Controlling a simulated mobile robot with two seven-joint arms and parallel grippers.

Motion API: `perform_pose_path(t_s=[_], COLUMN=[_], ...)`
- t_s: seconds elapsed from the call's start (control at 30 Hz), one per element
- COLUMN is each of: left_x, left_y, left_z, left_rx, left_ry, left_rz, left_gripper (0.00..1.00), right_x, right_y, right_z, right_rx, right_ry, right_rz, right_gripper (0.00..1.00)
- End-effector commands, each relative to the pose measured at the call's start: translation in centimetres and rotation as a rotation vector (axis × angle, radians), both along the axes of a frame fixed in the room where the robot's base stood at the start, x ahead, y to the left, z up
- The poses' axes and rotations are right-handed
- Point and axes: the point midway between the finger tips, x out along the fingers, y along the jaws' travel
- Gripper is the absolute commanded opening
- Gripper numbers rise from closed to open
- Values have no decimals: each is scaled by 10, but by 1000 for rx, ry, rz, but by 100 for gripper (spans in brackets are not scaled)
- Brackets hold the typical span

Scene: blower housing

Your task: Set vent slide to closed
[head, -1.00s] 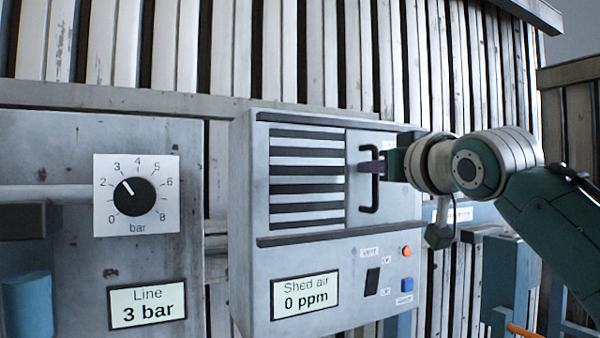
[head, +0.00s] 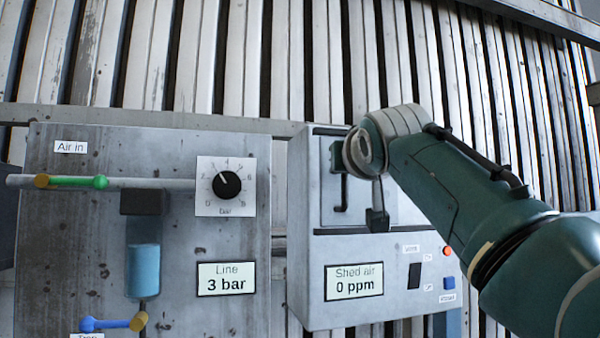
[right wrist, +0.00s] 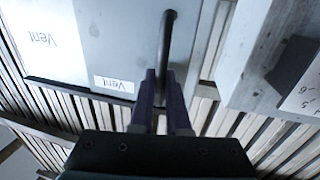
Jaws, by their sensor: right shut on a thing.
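The vent slide is a flat grey plate (head: 358,205) on the front of the grey vent box (head: 305,270). It sits at the left part of the box's track, and no dark slats show beside it. Its black upright handle (head: 342,192) is near the plate's left edge. My right gripper (right wrist: 160,95) is shut on this handle, which shows as a dark bar in the right wrist view (right wrist: 166,45). The plate also shows there (right wrist: 115,40), with Vent labels. In the head view my right wrist and arm hide much of the gripper and plate. My left gripper is not in view.
A panel to the left carries a dial (head: 226,185), a Line display (head: 226,278) and a pipe with a green lever (head: 80,181). Below the slide are a Shed air display (head: 354,281), a black switch (head: 414,275), an orange button (head: 447,251) and a blue button (head: 449,283).

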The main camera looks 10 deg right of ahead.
Motion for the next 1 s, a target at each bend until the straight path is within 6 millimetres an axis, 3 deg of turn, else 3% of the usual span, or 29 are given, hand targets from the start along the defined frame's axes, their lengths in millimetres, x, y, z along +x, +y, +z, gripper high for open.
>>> perform_pose_path(t_s=[0.2,0.23,0.33,1.0], left_x=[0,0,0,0], left_y=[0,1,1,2], left_z=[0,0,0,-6], left_rx=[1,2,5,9], left_ry=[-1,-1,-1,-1], left_rz=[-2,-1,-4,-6], left_gripper=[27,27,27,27], right_x=[1,1,0,-5], right_y=[7,7,7,4], right_z=[-1,-1,-1,-3], right_rx=[3,3,3,2], right_ry=[2,2,2,0], right_rz=[15,15,15,8], right_gripper=[0,17,27,27])
